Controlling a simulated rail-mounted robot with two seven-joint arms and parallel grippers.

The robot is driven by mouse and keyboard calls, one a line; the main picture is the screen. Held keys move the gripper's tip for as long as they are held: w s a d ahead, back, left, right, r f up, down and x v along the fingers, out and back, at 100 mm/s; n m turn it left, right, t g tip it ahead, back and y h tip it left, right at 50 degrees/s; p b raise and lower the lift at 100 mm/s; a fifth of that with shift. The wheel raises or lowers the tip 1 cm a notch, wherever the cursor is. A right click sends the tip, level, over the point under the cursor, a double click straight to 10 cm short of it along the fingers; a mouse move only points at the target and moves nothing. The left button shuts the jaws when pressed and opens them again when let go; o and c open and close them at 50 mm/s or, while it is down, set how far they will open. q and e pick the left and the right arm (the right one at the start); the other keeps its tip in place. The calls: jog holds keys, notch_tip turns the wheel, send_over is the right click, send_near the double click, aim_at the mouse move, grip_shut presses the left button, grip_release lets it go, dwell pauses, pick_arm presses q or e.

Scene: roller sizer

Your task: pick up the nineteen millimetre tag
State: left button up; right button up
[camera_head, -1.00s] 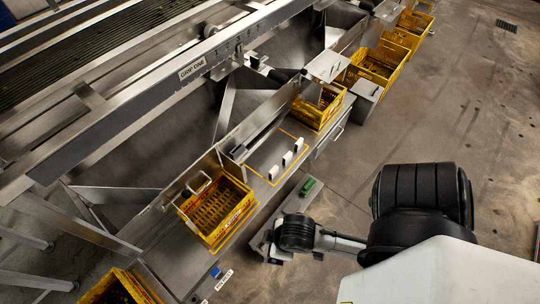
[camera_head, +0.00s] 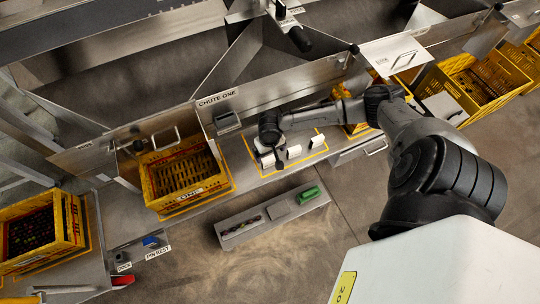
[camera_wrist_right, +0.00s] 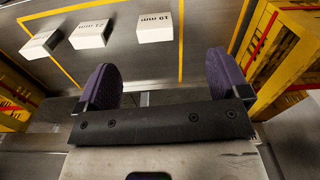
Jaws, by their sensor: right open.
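The nineteen millimetre tag (camera_wrist_right: 154,27) is a small white block marked 19 mm, lying on the grey metal shelf ahead of my right gripper (camera_wrist_right: 165,78). The gripper is open and empty, its two purple-padded fingers apart and clear of the tag. In the head view my right gripper (camera_head: 271,145) hangs over the left end of the tag row, and the leftmost white tag (camera_head: 266,160), partly covered by it, appears to be this one. Two other white tags (camera_wrist_right: 90,33) (camera_wrist_right: 40,44) lie to its left in the wrist view. My left gripper is not in view.
A yellow outline (camera_head: 243,147) surrounds the tags. A yellow crate (camera_head: 158,210) stands left of them, and another crate (camera_head: 357,128) stands right, partly behind my arm. The CHUTE ONE panel rises behind. A low tray (camera_head: 235,240) with a green block (camera_head: 308,195) lies in front.

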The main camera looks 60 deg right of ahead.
aim_at(269, 160)
jog(key=shift+w+d+f+m+b, duration=0.2)
jog(key=shift+d+f+b, duration=0.2)
jog(key=shift+d+f, duration=0.15)
jog(key=shift+w+d+f+m+b, duration=0.2)
jog(key=shift+d+f+b, duration=0.15)
jog(key=shift+d+f, duration=0.2)
jog(key=f+b, duration=0.2)
jog(key=f, duration=0.1)
jog(key=f+b, duration=0.1)
jog(key=f, duration=0.1)
jog(key=shift+a+f, duration=0.25)
jog(key=shift+a, duration=0.05)
jog(key=shift+d+f+b, duration=0.15)
jog(key=shift+f+b, duration=0.3)
jog(key=shift+f, duration=0.25)
notch_tip(269, 160, down, 4)
jog(key=b, duration=0.4)
jog(key=shift+f, duration=0.2)
jog(key=shift+f+b, duration=0.4)
jog(key=shift+b, duration=0.1)
jog(key=shift+r, duration=0.1)
jog(key=shift+c, duration=0.4)
